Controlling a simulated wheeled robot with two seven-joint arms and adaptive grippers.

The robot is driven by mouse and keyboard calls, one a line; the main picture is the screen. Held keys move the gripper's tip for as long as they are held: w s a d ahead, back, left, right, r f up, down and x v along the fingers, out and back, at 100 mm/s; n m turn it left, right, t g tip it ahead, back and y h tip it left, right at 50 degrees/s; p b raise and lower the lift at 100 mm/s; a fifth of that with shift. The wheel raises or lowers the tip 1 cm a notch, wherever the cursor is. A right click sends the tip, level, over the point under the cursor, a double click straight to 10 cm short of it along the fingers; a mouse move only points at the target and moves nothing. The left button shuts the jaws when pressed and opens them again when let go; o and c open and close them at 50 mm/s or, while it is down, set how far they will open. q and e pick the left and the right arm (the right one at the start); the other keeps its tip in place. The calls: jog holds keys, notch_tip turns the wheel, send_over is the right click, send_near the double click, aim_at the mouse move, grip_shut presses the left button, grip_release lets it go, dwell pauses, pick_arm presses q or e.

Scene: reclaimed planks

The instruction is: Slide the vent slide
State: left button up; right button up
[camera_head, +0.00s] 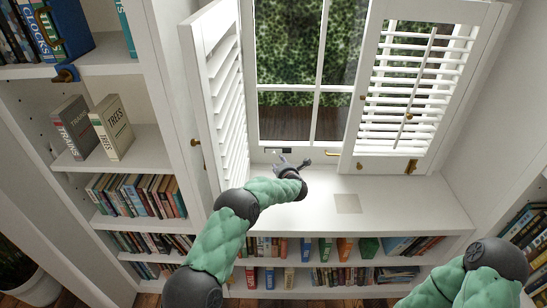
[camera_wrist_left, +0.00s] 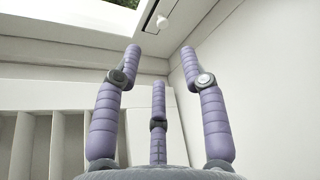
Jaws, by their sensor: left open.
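The vent slide is a dark slot with a small white knob (camera_wrist_left: 163,21), at the top of the left wrist view. In the head view the vent slide (camera_head: 278,150) is small, low on the window frame above the sill. My left gripper (camera_head: 294,161) is just below and slightly right of it, over the sill. In the left wrist view my left gripper (camera_wrist_left: 160,58) has its fingers spread with nothing between them. The knob shows beyond the fingertips, apart from them. My right arm shows at the lower right, but its gripper is out of view.
An open louvred shutter (camera_head: 213,90) stands left of the window, and another (camera_head: 420,85) covers the right side. A brass latch (camera_head: 333,153) sits right of the vent slide. The white sill (camera_head: 400,205) is mostly clear. Bookshelves (camera_head: 88,72) stand at left.

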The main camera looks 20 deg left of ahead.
aim_at(274, 153)
pick_arm(q)
jog(key=b+x, duration=0.1)
jog(key=x, duration=0.2)
jog(key=b+x, duration=0.1)
jog(key=x, duration=0.5)
jog(key=shift+s+d+f+b, duration=0.1)
jog(key=shift+d+f+b, duration=0.05)
jog(key=shift+f+b, duration=0.2)
jog(key=shift+b+x, duration=0.85)
jog(key=shift+x, duration=0.55)
pick_arm(e)
jog(key=shift+w+a+f, duration=0.1)
jog(key=shift+w+f, duration=0.1)
jog(key=shift+f, duration=1.05)
jog(key=shift+w+a+f, duration=0.1)
jog(key=shift+w+f, duration=0.05)
jog(key=shift+f, duration=1.1)
pick_arm(q)
jog(key=shift+r, duration=0.1)
grip_shut()
